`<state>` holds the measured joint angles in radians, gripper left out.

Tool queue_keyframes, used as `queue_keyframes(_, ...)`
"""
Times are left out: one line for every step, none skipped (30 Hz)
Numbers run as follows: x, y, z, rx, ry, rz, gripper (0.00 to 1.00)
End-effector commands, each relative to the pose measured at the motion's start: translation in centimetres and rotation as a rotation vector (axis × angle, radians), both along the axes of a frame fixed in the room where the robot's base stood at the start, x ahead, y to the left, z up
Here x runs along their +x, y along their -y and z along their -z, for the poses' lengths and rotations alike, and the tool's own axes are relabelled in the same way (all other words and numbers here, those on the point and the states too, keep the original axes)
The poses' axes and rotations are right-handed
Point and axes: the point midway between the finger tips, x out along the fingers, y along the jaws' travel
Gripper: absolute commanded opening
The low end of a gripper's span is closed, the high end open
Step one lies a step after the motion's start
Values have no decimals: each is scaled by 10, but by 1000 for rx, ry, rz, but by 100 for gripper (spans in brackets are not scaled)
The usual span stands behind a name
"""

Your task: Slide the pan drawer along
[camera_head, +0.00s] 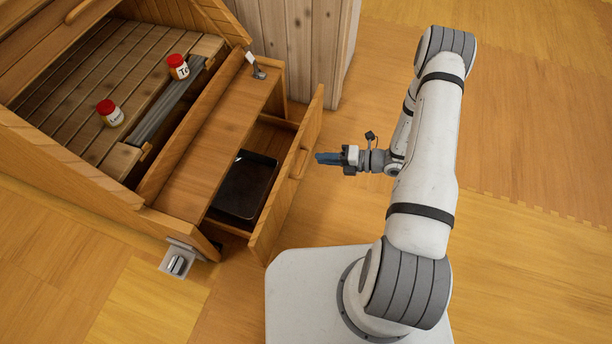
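The pan drawer (291,185) is a wooden drawer pulled partly out of the low wooden cabinet. A dark rectangular pan (246,186) lies inside it. A wooden bar handle (300,163) is on the drawer's front face. My gripper (325,158) is just to the right of the handle, with its blue fingers pointing left toward it. A small gap seems to show between the fingertips and the handle. The fingers overlap from this angle, so their opening cannot be made out.
A grey metal fitting (178,260) juts from the cabinet's lower corner. A wooden panelled block (305,45) stands behind. The floor at right is clear.

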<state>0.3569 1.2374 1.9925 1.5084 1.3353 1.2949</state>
Motion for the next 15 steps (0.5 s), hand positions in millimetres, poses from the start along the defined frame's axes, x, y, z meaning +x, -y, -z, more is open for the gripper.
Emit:
queue_keyframes(-2, 2, 30, 24, -51, 47, 19)
queue_keyframes(-2, 3, 39, 35, -77, 70, 19)
queue_keyframes(-2, 4, 49, 49, -102, 96, 19)
queue_keyframes(-3, 5, 55, 58, -120, 114, 19)
queue_keyframes(-3, 6, 60, 65, -133, 128, 19)
queue_keyframes(-3, 6, 64, 72, -146, 141, 19)
queue_keyframes(-3, 6, 67, 76, -155, 149, 19)
queue_keyframes(-2, 5, 69, 78, -160, 154, 19)
queue_keyframes(-1, 2, 71, 79, -164, 157, 19)
queue_keyframes(0, 0, 72, 80, -164, 157, 19)
queue_keyframes(1, -3, 72, 80, -165, 157, 19)
queue_keyframes(3, -8, 74, 79, -165, 156, 19)
queue_keyframes(4, -13, 75, 79, -165, 154, 19)
queue_keyframes(6, -17, 76, 79, -165, 154, 19)
queue_keyframes(8, -24, 78, 79, -164, 153, 19)
